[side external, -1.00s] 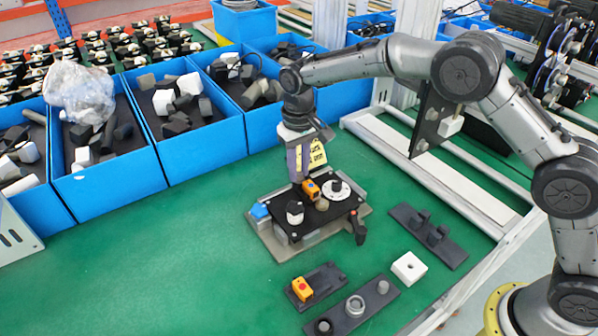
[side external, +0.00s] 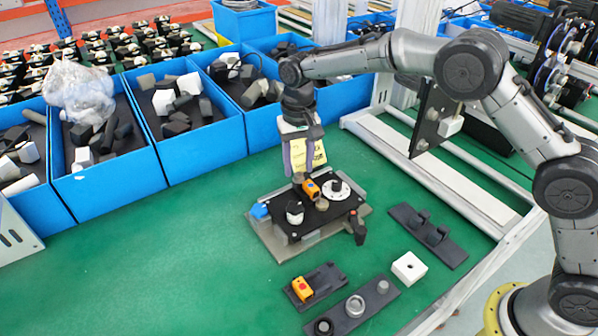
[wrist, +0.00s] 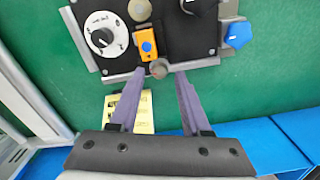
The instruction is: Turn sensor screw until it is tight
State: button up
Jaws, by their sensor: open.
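The sensor is a small orange block with a blue spot (wrist: 148,45) on the black plate of the fixture, also seen in the side view (side external: 311,190). The sensor screw is a grey-brown round knob (wrist: 158,69) at the sensor's near end in the wrist view. My gripper (wrist: 160,72) has two purple fingers, spread apart, with the screw between their tips and a gap on both sides. In the side view my gripper (side external: 299,172) points down just above the screw end of the sensor. Whether the tips reach down to the screw's height is unclear.
The black plate (wrist: 180,45) also carries a white dial (wrist: 102,38) and other knobs. A blue knob (wrist: 238,35) is at its corner. A yellow label (side external: 312,155) shows behind the fingers. Blue bins (side external: 205,145) line the back. Loose dark holders (side external: 350,309) lie in front.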

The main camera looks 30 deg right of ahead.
jog(key=shift+r, duration=1.8)
jog(key=shift+w+d+r, duration=0.1)
jog(key=shift+d+r, duration=0.15)
jog(key=shift+r, duration=0.05)
jog(key=s+d+r+m+t, duration=0.1)
jog(key=s+d+r, duration=0.15)
jog(key=r, duration=0.45)
jog(key=s+d+r+t, duration=0.1)
jog(key=s+d+r, duration=0.15)
jog(key=r, duration=0.35)
jog(key=s+d+r+t, duration=0.2)
jog(key=s+d+r, duration=0.45)
jog(key=s, duration=0.55)
jog(key=s+d+f+n+t, duration=0.2)
jog(key=s+d, duration=0.1)
jog(key=s, duration=1)
jog(key=s+f+n, duration=0.2)
jog(key=s+f, duration=0.3)
jog(key=f, duration=0.3)
jog(key=shift+s+d, duration=0.25)
jog(key=shift+s, duration=0.15)
